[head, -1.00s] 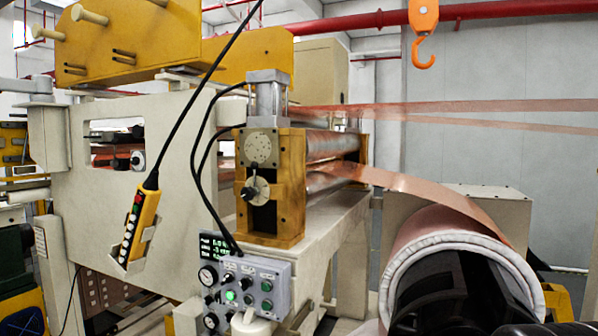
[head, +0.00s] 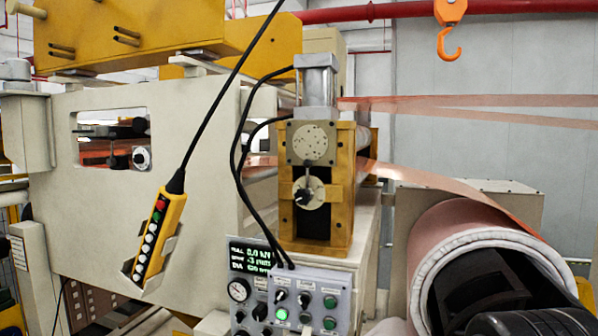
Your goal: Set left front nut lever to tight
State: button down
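A round pale disc (head: 316,186) sits on the front of the yellow roller stand (head: 342,222). A thin rod stands up from it, and a black knob (head: 302,197) shows at its lower left. A second round pale fitting (head: 141,158) with a dark lever-like part beside it shows through the window of the cream side frame. No label shows which of these is the left front nut lever, and the lever settings cannot be read. My gripper is not recognisable in the view.
A grey control box (head: 312,305) with a lit green button and readout stands below the roller stand. A yellow pendant (head: 160,235) hangs on a black cable at left. A copper roll (head: 460,230) fills the lower right. An orange hook (head: 449,40) hangs above.

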aim_at(308, 163)
jog(key=i+j, duration=0.1)
jog(key=j, duration=0.35)
jog(key=i+j, duration=0.1)
jog(key=j, duration=0.35)
jog(key=i+j, duration=0.1)
jog(key=j, duration=0.35)
jog(key=i+j, duration=0.1)
jog(key=j, duration=0.35)
